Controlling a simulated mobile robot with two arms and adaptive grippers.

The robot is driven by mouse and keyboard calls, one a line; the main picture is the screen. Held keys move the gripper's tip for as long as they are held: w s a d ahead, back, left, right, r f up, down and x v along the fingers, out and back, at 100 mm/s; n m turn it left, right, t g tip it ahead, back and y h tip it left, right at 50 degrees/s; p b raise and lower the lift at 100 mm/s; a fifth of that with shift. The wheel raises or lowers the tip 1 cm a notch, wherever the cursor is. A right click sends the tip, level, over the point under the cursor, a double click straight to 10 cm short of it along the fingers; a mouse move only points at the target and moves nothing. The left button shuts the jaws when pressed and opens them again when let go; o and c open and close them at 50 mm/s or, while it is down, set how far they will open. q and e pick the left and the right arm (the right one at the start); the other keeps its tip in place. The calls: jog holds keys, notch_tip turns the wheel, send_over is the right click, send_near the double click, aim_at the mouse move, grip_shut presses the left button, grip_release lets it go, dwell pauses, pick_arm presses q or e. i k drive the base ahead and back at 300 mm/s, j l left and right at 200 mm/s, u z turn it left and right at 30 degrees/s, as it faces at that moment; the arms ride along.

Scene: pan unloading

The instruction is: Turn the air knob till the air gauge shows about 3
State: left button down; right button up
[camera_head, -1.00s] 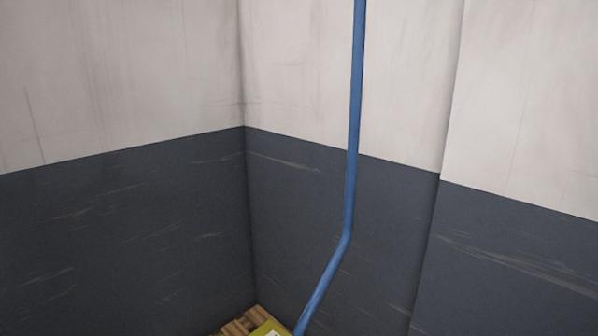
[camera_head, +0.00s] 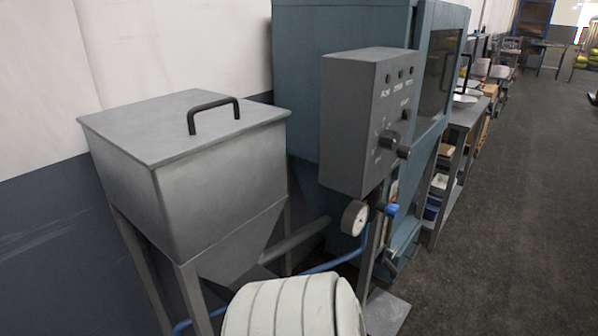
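A small blue knob (camera_head: 391,210) sits just right of the gauge and looks like the air knob. A dark rotary knob (camera_head: 389,140) with marks around it is on the front of the control box (camera_head: 345,130). Neither of my grippers shows in the head view.
A grey lidded hopper (camera_head: 215,180) with a black handle stands at left. A blue-grey cabinet (camera_head: 330,30) stands behind the control box. A pale ribbed rounded object (camera_head: 285,308) fills the bottom centre. Open dark floor (camera_head: 500,230) lies to the right, beside a row of tables.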

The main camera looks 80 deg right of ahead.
aim_at(391, 211)
jog(key=k+l+z, duration=0.15)
jog(key=z, duration=3)
